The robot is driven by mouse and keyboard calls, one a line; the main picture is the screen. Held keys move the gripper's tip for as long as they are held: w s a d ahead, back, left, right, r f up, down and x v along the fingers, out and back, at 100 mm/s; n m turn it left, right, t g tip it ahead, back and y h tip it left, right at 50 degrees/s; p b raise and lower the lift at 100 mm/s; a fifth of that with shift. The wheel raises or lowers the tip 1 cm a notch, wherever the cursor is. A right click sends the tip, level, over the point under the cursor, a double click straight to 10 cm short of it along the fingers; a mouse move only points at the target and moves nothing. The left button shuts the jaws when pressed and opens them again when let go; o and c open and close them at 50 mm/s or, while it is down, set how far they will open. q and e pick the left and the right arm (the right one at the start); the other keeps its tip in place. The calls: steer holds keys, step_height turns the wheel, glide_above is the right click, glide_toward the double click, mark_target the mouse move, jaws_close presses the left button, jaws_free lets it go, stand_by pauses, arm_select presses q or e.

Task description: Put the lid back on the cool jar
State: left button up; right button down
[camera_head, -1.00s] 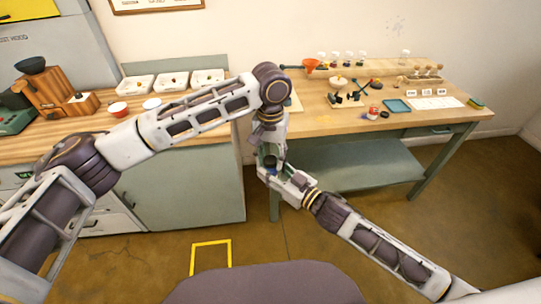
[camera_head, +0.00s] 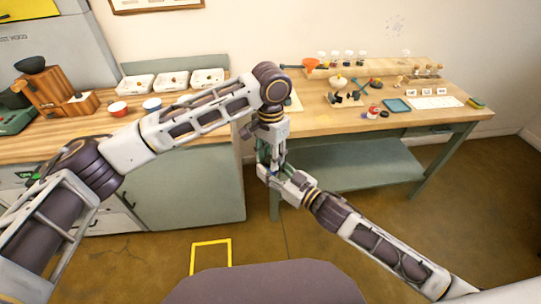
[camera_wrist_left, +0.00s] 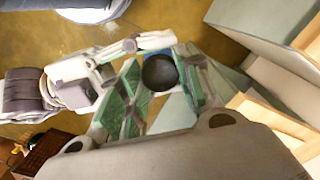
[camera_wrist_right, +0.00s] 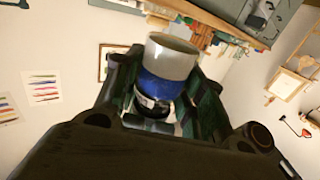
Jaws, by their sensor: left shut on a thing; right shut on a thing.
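The cool jar (camera_wrist_right: 160,85), blue in its middle with a grey-white end, is held in my right gripper (camera_head: 275,180), in front of the tables. Its dark round lid (camera_wrist_left: 160,72) is between the green pads of my left gripper (camera_head: 268,155), which points down from above. In the left wrist view a blue edge of the jar shows just beside and behind the lid. The lid is over the jar; I cannot tell if it is seated or slightly apart. In the head view the fingers hide most of both.
The right table (camera_head: 310,121) carries a red jar (camera_head: 374,111), a dark lid (camera_head: 385,115), a blue tray (camera_head: 397,105) and a balance-like stand (camera_head: 345,98). The left counter (camera_head: 20,150) holds white trays (camera_head: 173,82) and bowls. Both grippers are in free air between them.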

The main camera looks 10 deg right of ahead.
arm_select(q)
steer(key=m, duration=0.6)
steer(key=o, duration=1.1)
steer(key=shift+o, duration=0.2)
steer(key=shift+r, duration=2.2)
steer(key=shift+c, duration=0.4)
